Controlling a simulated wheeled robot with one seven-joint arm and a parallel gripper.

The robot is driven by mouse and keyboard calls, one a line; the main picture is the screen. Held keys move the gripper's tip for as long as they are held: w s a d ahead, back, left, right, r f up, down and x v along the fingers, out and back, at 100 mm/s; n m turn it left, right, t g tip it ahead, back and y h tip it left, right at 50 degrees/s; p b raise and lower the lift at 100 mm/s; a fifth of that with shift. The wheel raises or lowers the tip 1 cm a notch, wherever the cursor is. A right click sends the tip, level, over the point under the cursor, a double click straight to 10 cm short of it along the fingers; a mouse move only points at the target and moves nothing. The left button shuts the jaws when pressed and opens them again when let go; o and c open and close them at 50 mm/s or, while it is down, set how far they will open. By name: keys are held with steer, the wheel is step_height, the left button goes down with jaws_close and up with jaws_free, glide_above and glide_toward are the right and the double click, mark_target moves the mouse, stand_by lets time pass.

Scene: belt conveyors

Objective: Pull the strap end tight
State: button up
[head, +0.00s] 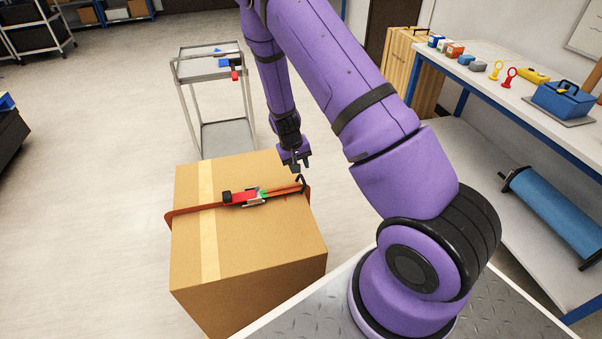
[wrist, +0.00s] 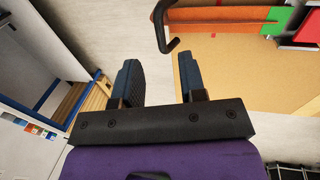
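An orange strap (head: 190,210) runs across the top of a cardboard box (head: 280,230). A red buckle (head: 240,197) with black and green parts sits on it. At the strap's right end is a black hook-shaped piece (head: 301,183); it also shows in the wrist view (wrist: 161,30), just beyond my fingertips. My gripper (head: 295,165) is above the box's far right edge, near that hooked end. In the wrist view my gripper (wrist: 158,62) is open with nothing between its fingers. The orange strap (wrist: 215,20) and a green patch show beyond, at upper right.
A metal cart (head: 208,95) stands behind the box. A workbench (head: 500,75) with small items is at right, with a blue roll (head: 555,215) below. A wooden crate (head: 400,65) stands behind. Open floor lies left of the box.

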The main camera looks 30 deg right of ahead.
steer(key=shift+v, duration=2.6)
steer(key=s+a+r+n+t+y, duration=0.1)
steer(key=s+a+r, duration=0.25)
steer(key=r, duration=1.05)
steer(key=s+a+r+t+y, duration=0.25)
steer(key=s+r, duration=0.25)
steer(key=r, duration=0.8)
steer(key=s+a+r+n+t, duration=0.1)
steer(key=s+r, duration=0.5)
steer(key=s, duration=0.4)
steer(key=s+a+r+n+t+h, duration=0.1)
steer(key=s+a+r, duration=0.1)
steer(key=s+r, duration=0.5)
steer(key=s, duration=0.4)
steer(key=shift+a, duration=0.3)
